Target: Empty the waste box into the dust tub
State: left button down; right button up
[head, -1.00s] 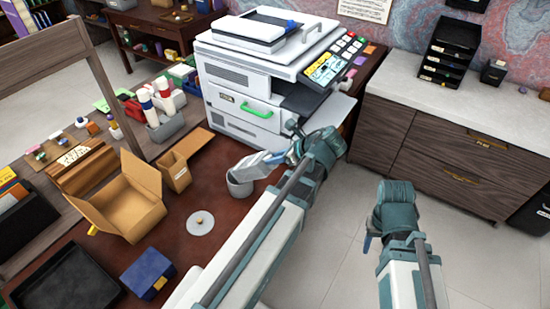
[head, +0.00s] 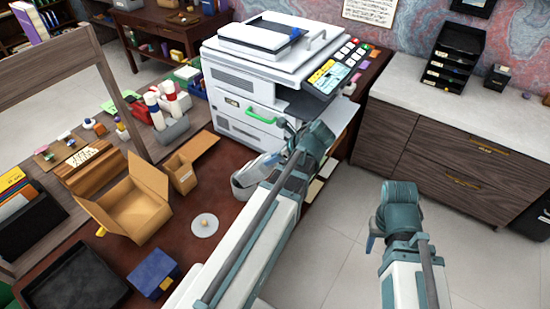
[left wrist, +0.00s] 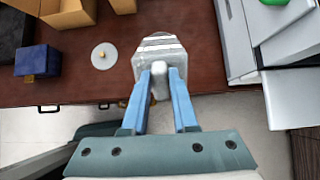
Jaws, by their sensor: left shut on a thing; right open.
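My left gripper (left wrist: 160,95) is shut on the handle of the pale grey waste box (left wrist: 146,66). In the head view the box (head: 257,171) is tilted and held over the grey dust tub (head: 240,191), which stands near the desk's front edge. The box and my left arm hide most of the tub, and the box's contents cannot be made out. A round grey lid with a knob (head: 204,225) lies flat on the desk, left of the tub. My right gripper (head: 371,242) is open and empty over the floor, partly hidden by its own wrist.
A large white printer (head: 265,75) with a green handle stands behind the tub. An open cardboard box (head: 137,208), a blue box (head: 153,272) and a black tray (head: 75,284) stand on the desk to the left. Floor is clear around my right arm.

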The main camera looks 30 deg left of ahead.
pick_arm(q)
jog(key=shift+a+r+h+p, duration=0.35)
jog(key=shift+a+p, duration=0.15)
jog(key=shift+p, duration=0.1)
jog(key=shift+f, duration=0.1)
dwell(5.9)
jog(key=shift+d+f+b, duration=0.25)
jog(key=shift+d+b, duration=0.1)
jog(key=shift+b, duration=0.25)
jog(key=shift+s+d+f+y+b, duration=0.1)
jog(key=shift+d+f+y+b, duration=0.2)
jog(key=shift+d+y+b, duration=0.45)
jog(key=shift+d+f+y+b, duration=0.3)
jog(key=shift+d+b, duration=0.15)
jog(key=shift+b, duration=0.55)
